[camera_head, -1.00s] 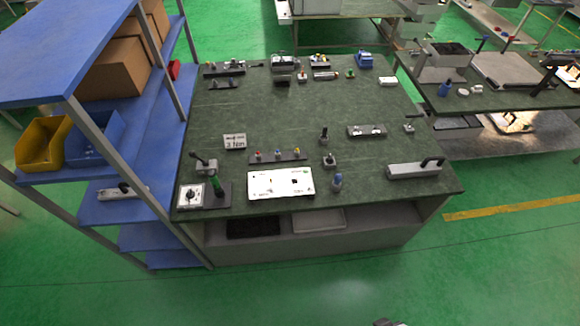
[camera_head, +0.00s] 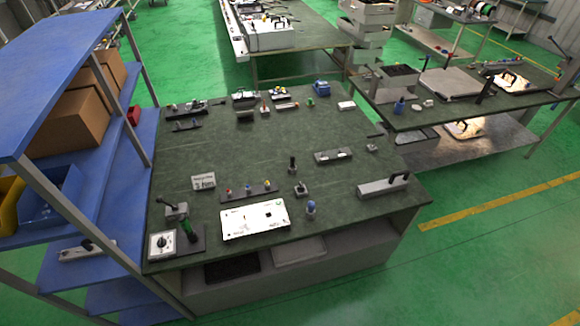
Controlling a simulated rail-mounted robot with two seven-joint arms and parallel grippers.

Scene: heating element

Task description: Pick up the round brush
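I cannot surely tell which small item is the round brush. Candidates stand on the dark green table (camera_head: 250,150): a small upright dark piece (camera_head: 292,163) near its middle, a blue upright piece (camera_head: 311,208) near the front edge, and a green-handled piece (camera_head: 188,230) at the front left. They are too small to make out bristles. Neither of my grippers shows in this view.
A blue shelf rack (camera_head: 125,190) with cardboard boxes (camera_head: 68,120) stands against the table's left side. A white panel (camera_head: 255,219) and a grey block with a black handle (camera_head: 384,186) lie near the front. Green floor is free in front and right.

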